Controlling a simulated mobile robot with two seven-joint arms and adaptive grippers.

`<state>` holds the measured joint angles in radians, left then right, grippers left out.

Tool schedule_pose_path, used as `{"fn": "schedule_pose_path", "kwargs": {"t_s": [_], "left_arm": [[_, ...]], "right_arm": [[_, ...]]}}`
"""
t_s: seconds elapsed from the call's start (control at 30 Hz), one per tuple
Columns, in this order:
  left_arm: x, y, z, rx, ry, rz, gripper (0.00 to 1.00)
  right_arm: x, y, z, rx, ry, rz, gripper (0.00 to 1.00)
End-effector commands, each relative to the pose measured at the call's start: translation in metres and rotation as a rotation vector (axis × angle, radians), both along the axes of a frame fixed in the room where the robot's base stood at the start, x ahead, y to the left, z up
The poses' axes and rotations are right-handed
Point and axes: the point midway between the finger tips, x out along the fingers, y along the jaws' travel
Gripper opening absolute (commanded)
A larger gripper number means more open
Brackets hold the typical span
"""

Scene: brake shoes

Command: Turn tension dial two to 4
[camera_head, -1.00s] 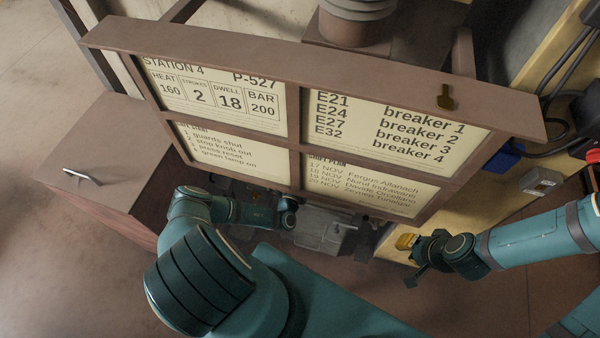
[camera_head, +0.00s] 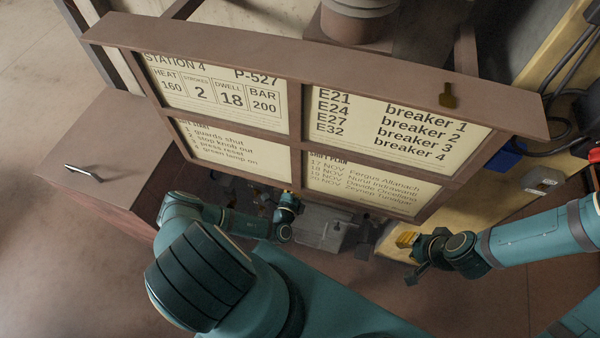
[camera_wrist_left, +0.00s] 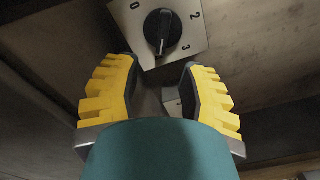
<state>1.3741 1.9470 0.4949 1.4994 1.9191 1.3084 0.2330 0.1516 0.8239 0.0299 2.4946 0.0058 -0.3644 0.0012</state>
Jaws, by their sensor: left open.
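A dial with a black knob (camera_wrist_left: 162,31) on a pale square plate (camera_wrist_left: 192,45) shows at the top of the left wrist view. A white line on the knob runs down towards the plate's lower edge. My left gripper (camera_wrist_left: 160,80) is open, its yellow fingers below and either side of the knob, with nothing held. In the head view the left hand is mostly hidden behind the board. My right gripper (camera_head: 408,260) is at the right, its fingers apart and empty.
A brown framed board (camera_head: 295,95) with printed sheets stands between the head camera and the work area, hiding much of it. A brown cabinet (camera_head: 110,150) with a handle is at left. A pale block (camera_wrist_left: 172,100) shows between the left fingers.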

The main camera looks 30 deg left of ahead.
Motion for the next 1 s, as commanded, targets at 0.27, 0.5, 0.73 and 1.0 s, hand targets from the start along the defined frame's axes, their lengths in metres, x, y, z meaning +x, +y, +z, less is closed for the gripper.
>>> {"fn": "schedule_pose_path", "kwargs": {"t_s": [0.27, 0.5, 0.73, 1.0], "left_arm": [[-0.049, -0.011, 0.000, 0.000, 0.001, 0.002, 0.41], [-0.065, -0.015, 0.000, 0.001, 0.000, 0.001, 0.41], [-0.066, -0.016, 0.000, 0.001, 0.000, 0.001, 0.41], [-0.065, -0.016, 0.000, 0.000, 0.000, 0.001, 0.41]], "right_arm": [[0.000, 0.000, 0.000, 0.000, 0.000, 0.000, 0.24], [0.000, 0.000, 0.000, 0.000, 0.000, 0.000, 0.24], [0.000, 0.000, 0.000, 0.000, 0.000, 0.000, 0.24], [0.000, 0.000, 0.000, 0.000, 0.000, 0.000, 0.24]]}}
